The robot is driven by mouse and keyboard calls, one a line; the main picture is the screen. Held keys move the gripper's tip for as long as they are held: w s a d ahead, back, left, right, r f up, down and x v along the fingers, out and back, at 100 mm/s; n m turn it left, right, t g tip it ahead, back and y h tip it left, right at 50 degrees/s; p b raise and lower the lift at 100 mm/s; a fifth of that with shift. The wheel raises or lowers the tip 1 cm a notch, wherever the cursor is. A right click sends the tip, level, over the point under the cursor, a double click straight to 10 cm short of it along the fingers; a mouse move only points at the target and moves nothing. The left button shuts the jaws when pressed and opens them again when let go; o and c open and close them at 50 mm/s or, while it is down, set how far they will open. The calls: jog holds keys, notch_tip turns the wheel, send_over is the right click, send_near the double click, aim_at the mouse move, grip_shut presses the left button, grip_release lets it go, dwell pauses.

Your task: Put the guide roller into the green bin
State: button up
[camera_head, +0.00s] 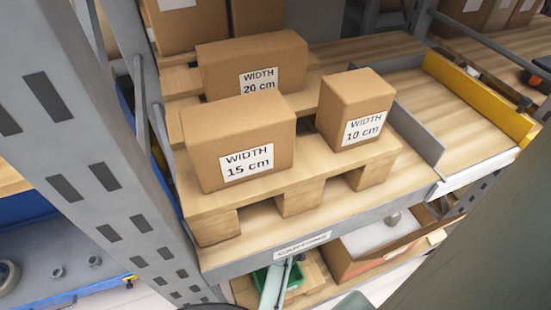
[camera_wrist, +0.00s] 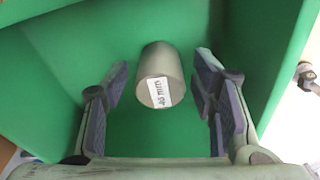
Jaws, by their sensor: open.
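The guide roller, a grey metal cylinder (camera_wrist: 161,66) with a white label on its end, shows in the wrist view inside the green bin (camera_wrist: 60,75). My gripper (camera_wrist: 163,78) is open, its two dark-padded fingers standing left and right of the roller. A gap shows between the roller and each finger. I cannot tell whether the roller rests on the bin floor. In the head view only a small part of the green bin (camera_head: 262,281) shows on the lower shelf, behind a part of my arm. My fingers and the roller cannot be made out there.
Cardboard boxes marked 15 cm (camera_head: 215,125), 20 cm (camera_head: 225,62) and 10 cm (camera_head: 350,95) stand on wooden pallets on the shelf above the bin. A grey rack upright (camera_head: 90,140) stands at left. An open cardboard box (camera_head: 350,265) is right of the bin.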

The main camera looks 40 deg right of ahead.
notch_tip(320, 180, up, 12)
jog(key=d, duration=0.1)
jog(key=shift+s+d, duration=0.15)
jog(key=shift+s, duration=0.15)
dwell(0.5)
